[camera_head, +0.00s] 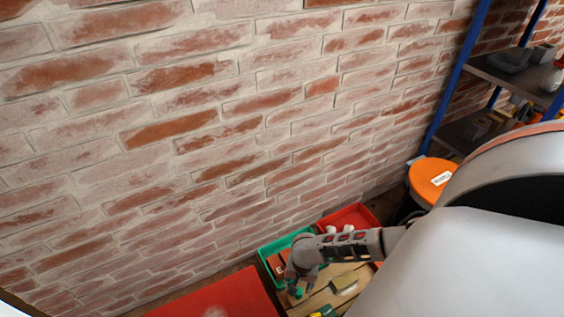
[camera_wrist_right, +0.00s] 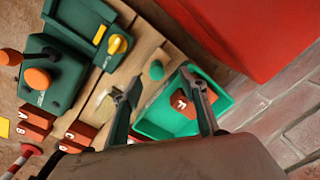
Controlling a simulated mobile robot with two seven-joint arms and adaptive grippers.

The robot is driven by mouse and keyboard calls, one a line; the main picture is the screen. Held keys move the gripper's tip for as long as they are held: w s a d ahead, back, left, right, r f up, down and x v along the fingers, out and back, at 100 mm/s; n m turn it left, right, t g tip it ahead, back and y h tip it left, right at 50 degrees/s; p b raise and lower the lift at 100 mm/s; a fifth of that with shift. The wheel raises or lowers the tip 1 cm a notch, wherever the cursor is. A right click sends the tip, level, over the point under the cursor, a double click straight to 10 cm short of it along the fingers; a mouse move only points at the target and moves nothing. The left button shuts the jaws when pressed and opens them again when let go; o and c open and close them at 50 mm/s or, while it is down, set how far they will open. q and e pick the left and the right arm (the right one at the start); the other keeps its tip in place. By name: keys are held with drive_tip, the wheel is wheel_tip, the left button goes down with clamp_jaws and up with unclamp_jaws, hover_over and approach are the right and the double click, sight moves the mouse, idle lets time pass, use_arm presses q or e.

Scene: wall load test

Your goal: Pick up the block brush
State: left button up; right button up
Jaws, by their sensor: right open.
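What looks like the block brush (camera_head: 344,284), tan with an olive part, lies on the wooden boards right of my right gripper (camera_head: 300,281) in the head view. In the right wrist view a tan piece (camera_wrist_right: 102,106), probably the same brush, shows beside the left finger and is partly hidden by it. My right gripper (camera_wrist_right: 155,84) is open and empty, its fingers wide apart. Between the fingertips in that view is a small green rounded thing (camera_wrist_right: 156,70). My left gripper is not in view.
A green tray (camera_wrist_right: 152,128) holding a red block (camera_wrist_right: 180,103) is close to the right finger. A red panel (camera_head: 225,296), brick wall (camera_head: 200,130), orange-lidded bucket (camera_head: 431,181) and blue shelf (camera_head: 450,90) surround the area.

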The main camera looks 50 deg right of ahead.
sight(299, 290)
drive_tip(key=shift+d+f+m+g+b, duration=0.35)
drive_tip(key=shift+d+f+m, duration=0.15)
drive_tip(key=shift+d+f, duration=0.65)
drive_tip(key=shift+s+d+f+b, duration=0.1)
drive_tip(key=shift+f+b, duration=0.4)
drive_tip(key=shift+f, duration=0.2)
drive_tip(key=shift+f+b, duration=0.45)
drive_tip(key=shift+f, duration=0.2)
drive_tip(key=f+b, duration=0.2)
drive_tip(key=f, duration=0.1)
drive_tip(key=shift+s+a+f, duration=0.15)
drive_tip(key=shift+a+f, duration=0.1)
drive_tip(key=shift+a, duration=0.15)
drive_tip(key=shift+f+b, duration=0.3)
drive_tip(key=shift+b, duration=0.05)
drive_tip(key=shift+w+f, duration=0.1)
drive_tip(key=shift+w, duration=0.15)
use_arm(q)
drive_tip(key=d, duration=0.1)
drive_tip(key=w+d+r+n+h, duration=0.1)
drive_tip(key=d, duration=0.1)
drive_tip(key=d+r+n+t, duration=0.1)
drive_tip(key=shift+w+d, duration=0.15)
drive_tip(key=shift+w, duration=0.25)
use_arm(e)
drive_tip(key=shift+w+r, duration=0.2)
clamp_jaws()
